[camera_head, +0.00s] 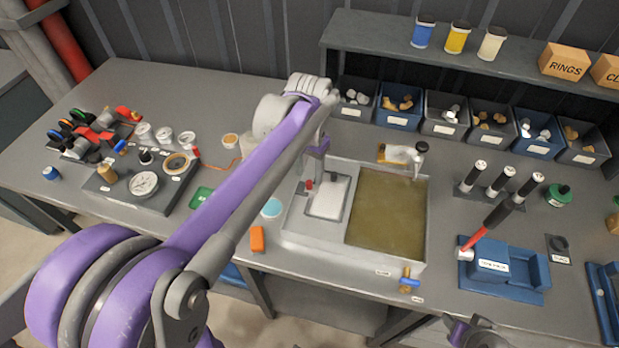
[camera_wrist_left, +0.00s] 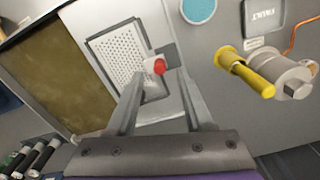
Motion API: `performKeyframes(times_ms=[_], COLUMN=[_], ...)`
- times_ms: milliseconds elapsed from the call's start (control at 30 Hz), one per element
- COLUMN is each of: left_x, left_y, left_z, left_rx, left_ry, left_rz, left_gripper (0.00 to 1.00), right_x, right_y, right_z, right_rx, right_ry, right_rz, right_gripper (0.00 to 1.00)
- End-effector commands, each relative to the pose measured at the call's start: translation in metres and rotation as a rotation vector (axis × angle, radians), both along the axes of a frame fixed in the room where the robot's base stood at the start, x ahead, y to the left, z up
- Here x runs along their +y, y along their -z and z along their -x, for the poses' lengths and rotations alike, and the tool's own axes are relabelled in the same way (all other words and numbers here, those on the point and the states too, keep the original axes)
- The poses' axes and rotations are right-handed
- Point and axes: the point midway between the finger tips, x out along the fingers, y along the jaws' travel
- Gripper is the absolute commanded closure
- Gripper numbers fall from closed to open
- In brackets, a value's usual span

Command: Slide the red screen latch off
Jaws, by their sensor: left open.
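The red latch (camera_head: 309,185) sits at the upper left edge of the perforated screen (camera_head: 327,197) on the grey basin. In the left wrist view the red latch (camera_wrist_left: 160,66) shows as a round red end on a pale block, beside the screen (camera_wrist_left: 122,62). My left gripper (camera_head: 315,172) is over that edge, pointing down, partly hidden by its own arm. In the wrist view its two fingers (camera_wrist_left: 160,78) are apart, with the latch between their tips in the picture; I cannot tell whether they touch it.
The basin (camera_head: 291,240) holds murky water at right, with a tap (camera_head: 419,150) behind it. An orange block (camera_head: 257,239) lies in front left. A yellow-handled valve (camera_wrist_left: 250,78) shows in the wrist view.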

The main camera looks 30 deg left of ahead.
Motion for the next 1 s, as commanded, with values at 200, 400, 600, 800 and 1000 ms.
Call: performKeyframes(times_ms=[200,400,600,800,1000], left_x=[0.000,0.000,0.000,0.000,0.000], left_y=[0.026,0.030,0.030,0.030,0.030], left_z=[0.000,0.000,0.000,0.000,0.000], left_rx=[0.000,-0.001,-0.001,-0.001,-0.001], left_ry=[0.000,0.000,0.000,0.000,0.000], left_rz=[0.000,0.000,0.000,0.000,0.000], left_gripper=[0.48,0.48,0.55,0.91,1.00], right_x=[0.000,0.000,0.000,0.000,0.000], right_y=[0.002,0.002,0.002,0.002,0.002], right_z=[0.001,0.001,0.001,0.001,0.001], right_rx=[0.002,0.002,0.002,0.002,0.002], right_ry=[0.000,0.000,0.000,0.000,0.000], right_rz=[0.000,0.000,0.000,0.000,0.000], right_gripper=[0.50,0.50,0.50,0.50,0.50])
